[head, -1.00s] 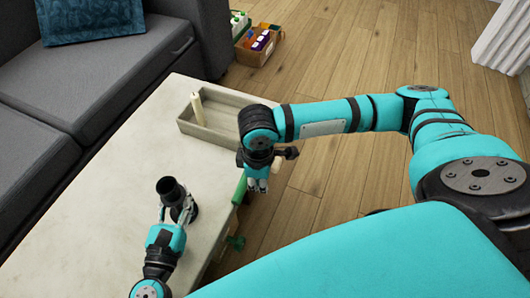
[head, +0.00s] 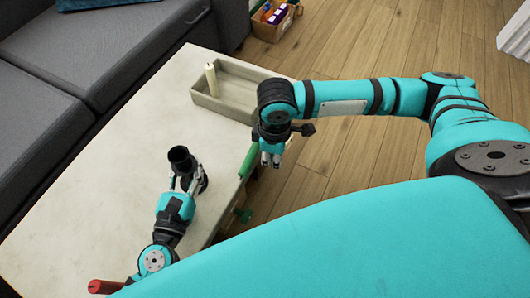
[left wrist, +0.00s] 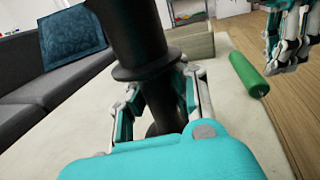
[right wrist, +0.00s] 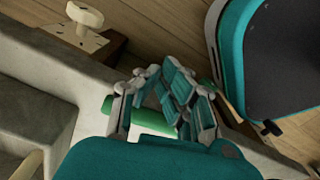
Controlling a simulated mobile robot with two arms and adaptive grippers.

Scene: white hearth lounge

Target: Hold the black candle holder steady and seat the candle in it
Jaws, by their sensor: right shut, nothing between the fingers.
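The black candle holder (head: 181,158) stands on the pale table (head: 95,165). My left gripper (head: 187,183) has its fingers on both sides of the holder's stem and appears shut on it. In the left wrist view the holder (left wrist: 135,35) fills the middle, its foot partly hidden. My right gripper (head: 270,160) is shut and empty, pointing down near the table's right edge, nearer to me than the tray.
A green cylinder (head: 249,160) lies along the table's right edge, close to my right gripper. A red cylinder (head: 105,287) lies at the near left. A grey sofa (head: 45,75) flanks the table on the left.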

